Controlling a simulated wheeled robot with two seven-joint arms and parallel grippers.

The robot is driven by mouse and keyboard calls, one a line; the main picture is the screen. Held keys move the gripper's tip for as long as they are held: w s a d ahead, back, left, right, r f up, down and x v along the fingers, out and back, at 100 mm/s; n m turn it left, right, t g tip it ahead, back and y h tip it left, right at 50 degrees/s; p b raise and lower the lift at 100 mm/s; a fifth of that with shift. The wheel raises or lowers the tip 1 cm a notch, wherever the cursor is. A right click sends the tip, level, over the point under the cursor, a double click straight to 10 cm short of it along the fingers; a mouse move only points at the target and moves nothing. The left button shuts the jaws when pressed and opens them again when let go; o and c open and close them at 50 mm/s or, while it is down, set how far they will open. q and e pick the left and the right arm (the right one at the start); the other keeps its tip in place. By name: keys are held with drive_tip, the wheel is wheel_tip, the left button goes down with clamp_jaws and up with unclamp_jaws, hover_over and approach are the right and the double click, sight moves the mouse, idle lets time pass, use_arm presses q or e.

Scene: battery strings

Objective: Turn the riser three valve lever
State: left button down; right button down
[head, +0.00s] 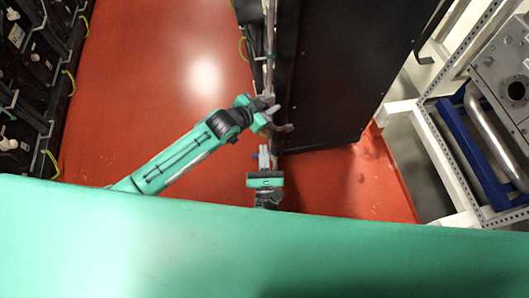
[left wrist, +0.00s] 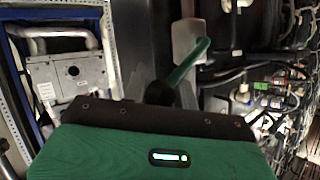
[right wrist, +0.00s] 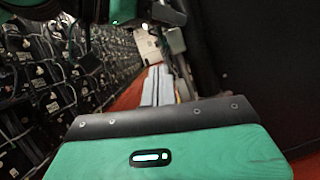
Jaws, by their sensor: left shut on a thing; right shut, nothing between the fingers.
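My left gripper (head: 271,109) is at a thin upright pipe (head: 270,50) beside the dark cabinet panel in the head view. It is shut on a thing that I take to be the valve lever. In the left wrist view a green bar (left wrist: 189,61) with a dark round end slants up to a pale grey part (left wrist: 186,38), just beyond the palm edge. The number of the riser cannot be read. My right gripper (head: 264,157) is shut and empty, below the left one. Its pale fingers show in the right wrist view (right wrist: 158,87).
A large dark panel (head: 345,70) stands close to the right of both grippers. Battery racks (head: 35,75) line the left side. Grey equipment (head: 505,75) on a white frame stands at the right. The red floor (head: 165,90) between the racks and pipe is clear.

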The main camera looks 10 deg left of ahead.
use_arm(q)
drive_tip(key=shift+s+a+f, duration=0.1)
drive_tip(key=shift+a+f, duration=0.05)
drive_tip(key=shift+f, duration=0.25)
use_arm(e)
drive_tip(key=w+r, duration=0.6)
drive_tip(key=w, duration=0.1)
drive_tip(key=shift+w+a, duration=0.35)
